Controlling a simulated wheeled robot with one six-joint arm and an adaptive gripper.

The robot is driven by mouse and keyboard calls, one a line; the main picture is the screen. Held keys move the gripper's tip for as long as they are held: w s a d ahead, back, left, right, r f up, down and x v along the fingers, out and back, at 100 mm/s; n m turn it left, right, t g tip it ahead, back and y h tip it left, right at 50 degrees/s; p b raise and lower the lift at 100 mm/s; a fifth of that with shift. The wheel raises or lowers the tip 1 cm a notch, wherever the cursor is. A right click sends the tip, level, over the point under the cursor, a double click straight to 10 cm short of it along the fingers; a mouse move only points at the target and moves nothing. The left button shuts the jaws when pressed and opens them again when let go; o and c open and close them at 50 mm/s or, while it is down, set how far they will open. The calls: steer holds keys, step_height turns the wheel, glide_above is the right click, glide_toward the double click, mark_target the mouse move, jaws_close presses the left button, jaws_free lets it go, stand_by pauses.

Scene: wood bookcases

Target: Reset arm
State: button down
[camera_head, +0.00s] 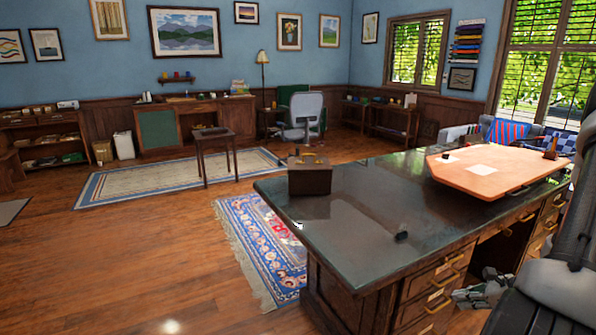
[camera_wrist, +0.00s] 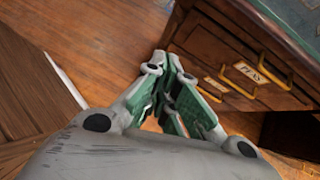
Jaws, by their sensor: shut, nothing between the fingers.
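My gripper (camera_wrist: 172,75) is in the wrist view, with its green and grey fingers drawn together at the tips and nothing between them. It hangs beside the drawer fronts of a dark wooden desk (camera_wrist: 230,45). In the head view the desk (camera_head: 340,225) fills the right foreground, and part of my gripper (camera_head: 478,294) shows low in front of its drawers. My dark arm runs down the right edge. A gap between the gripper and the desk cannot be measured from these views.
A brown box (camera_head: 309,178) and an orange board (camera_head: 495,172) rest on the desk. Brass drawer handles (camera_head: 441,302) stick out near my gripper. A patterned blue rug (camera_head: 262,245) lies left of the desk. The wooden floor (camera_head: 130,255) at left is clear.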

steer(key=s+a+r+n+g+h, duration=0.1)
steer(key=s+a+r+n, duration=0.3)
steer(key=r+n, duration=0.5)
steer(key=s+a+r+n+h, duration=0.2)
steer(key=s+a+r+n, duration=0.3)
steer(key=r+n, duration=0.4)
steer(key=s+a+r+n+g+h, duration=0.1)
steer(key=s+a+r+n, duration=0.4)
steer(key=r+n, duration=0.5)
step_height(320, 180, up, 8)
steer(key=shift+a+r+g+h, duration=0.2)
steer(key=shift+a+g+h, duration=0.15)
steer(key=shift+h, duration=0.45)
